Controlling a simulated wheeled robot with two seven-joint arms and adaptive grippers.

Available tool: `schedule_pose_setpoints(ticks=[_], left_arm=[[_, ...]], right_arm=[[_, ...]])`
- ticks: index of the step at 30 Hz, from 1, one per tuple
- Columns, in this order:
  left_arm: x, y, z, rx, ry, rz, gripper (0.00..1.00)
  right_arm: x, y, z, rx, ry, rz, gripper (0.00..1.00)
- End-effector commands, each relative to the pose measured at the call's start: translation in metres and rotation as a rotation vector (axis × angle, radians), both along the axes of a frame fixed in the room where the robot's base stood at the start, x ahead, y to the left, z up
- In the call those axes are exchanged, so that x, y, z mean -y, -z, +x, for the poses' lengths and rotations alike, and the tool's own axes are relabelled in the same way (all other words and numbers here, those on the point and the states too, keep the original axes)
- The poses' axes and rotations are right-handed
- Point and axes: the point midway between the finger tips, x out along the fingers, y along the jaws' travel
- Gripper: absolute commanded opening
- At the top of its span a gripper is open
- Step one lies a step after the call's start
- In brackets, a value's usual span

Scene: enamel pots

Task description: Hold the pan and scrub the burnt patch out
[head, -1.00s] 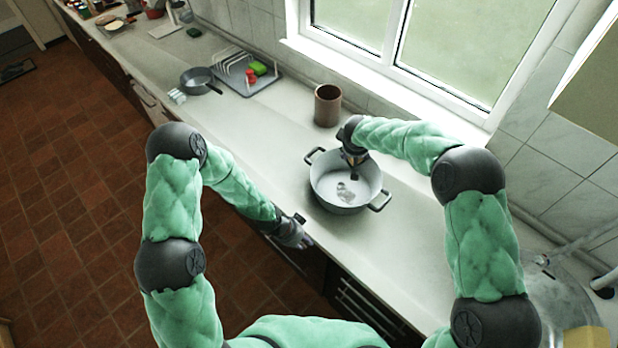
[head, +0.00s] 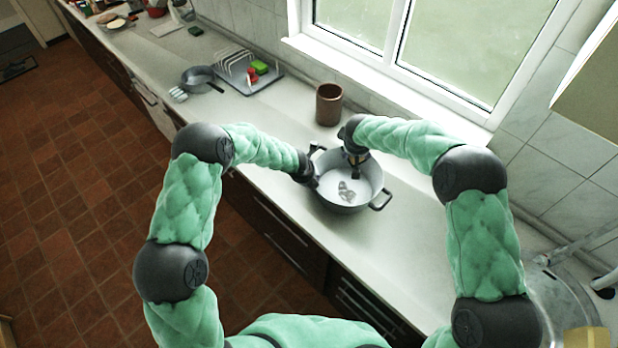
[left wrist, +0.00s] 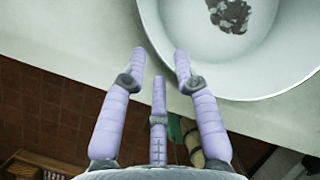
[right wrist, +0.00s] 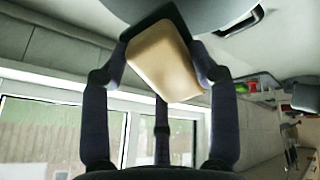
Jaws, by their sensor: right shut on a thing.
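The grey two-handled pan (head: 372,174) stands on the counter, with a dark grey burnt patch (head: 346,192) on its pale inside bottom. The patch also shows in the left wrist view (left wrist: 229,14). My left gripper (head: 314,180) is at the pan's left rim; in the left wrist view its fingers (left wrist: 159,62) are spread with nothing between them, one tip close to the rim. Whether it touches is unclear. My right gripper (head: 354,162) is over the far side of the pan, shut on a tan, dark-edged block (right wrist: 165,62).
A brown pot (head: 328,104) stands behind the pan near the window. A small frying pan (head: 198,77) and a dish rack (head: 240,75) with red and green items stand further left. A sink (head: 565,300) is at right. The counter right of the pan is clear.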

Motion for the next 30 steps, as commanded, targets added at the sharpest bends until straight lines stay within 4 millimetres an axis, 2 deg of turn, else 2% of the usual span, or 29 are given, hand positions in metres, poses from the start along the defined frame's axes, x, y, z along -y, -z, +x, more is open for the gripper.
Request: schedule_pose_setpoints(ticks=[6, 15, 24, 30], left_arm=[[0.006, 0.035, 0.014, -0.004, -0.003, -0.002, 0.3], [0.013, 0.074, 0.032, -0.002, -0.004, -0.003, 0.3], [0.016, 0.093, 0.041, -0.001, -0.003, -0.003, 0.3], [0.016, 0.095, 0.042, -0.002, -0.004, -0.003, 0.3]], right_arm=[[0.0, 0.0, 0.0, 0.0, 0.0, 0.0, 0.34], [0.0, 0.0, 0.0, 0.0, 0.0, 0.0, 0.34], [0.0, 0.0, 0.0, 0.0, 0.0, 0.0, 0.34], [0.0, 0.0, 0.0, 0.0, 0.0, 0.0, 0.34]])
